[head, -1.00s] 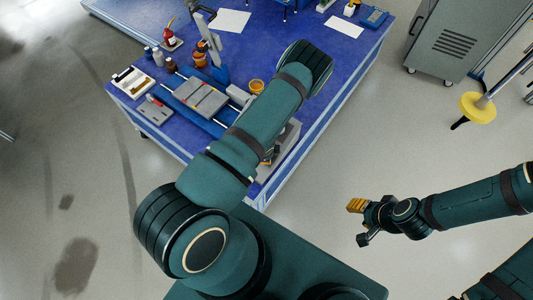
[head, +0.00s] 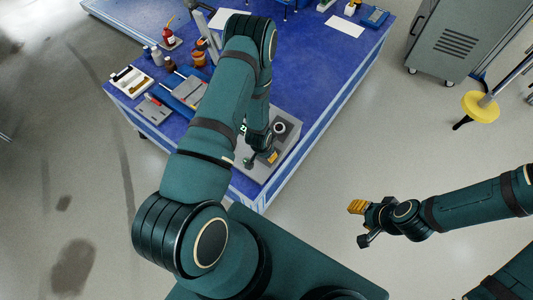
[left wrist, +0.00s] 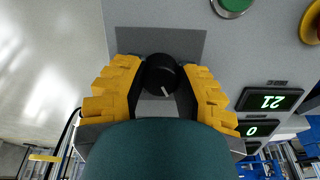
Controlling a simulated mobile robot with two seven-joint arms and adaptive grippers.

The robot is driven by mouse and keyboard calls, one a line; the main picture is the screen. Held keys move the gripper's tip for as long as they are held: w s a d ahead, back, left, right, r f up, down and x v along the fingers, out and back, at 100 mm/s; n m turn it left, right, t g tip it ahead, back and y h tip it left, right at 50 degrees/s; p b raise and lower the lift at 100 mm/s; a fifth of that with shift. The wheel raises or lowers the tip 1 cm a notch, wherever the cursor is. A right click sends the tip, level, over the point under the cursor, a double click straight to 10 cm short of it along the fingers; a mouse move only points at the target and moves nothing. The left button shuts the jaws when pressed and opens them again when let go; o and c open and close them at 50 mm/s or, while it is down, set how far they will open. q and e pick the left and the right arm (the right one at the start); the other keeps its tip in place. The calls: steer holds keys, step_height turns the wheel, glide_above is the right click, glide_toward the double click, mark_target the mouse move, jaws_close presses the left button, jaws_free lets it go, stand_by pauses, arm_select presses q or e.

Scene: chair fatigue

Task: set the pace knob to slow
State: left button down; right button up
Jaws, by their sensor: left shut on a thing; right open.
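The black pace knob (left wrist: 160,74) sits on a dark grey patch of the control panel (left wrist: 235,50) in the left wrist view. Its white pointer mark points down and slightly right in that view. My left gripper (left wrist: 160,84) has its yellow fingers on both sides of the knob and is shut on it. In the head view the left arm reaches down to the grey control box (head: 289,125) at the table's near edge; its wrist covers the knob there. No scale labels are readable. My right gripper (head: 358,223) is open and empty, away from the table.
A green button (left wrist: 234,3), a yellow-and-red button (left wrist: 314,24) and green-lit displays (left wrist: 268,100) are on the panel. A grey cabinet (head: 455,45) and yellow stool (head: 480,107) stand right.

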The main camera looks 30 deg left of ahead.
arm_select(q)
steer(key=shift+n, duration=0.6)
steer(key=shift+s, duration=0.1)
steer(key=c, duration=0.6)
jaws_free()
steer(key=v, duration=1.2)
steer(key=shift+a, duration=0.15)
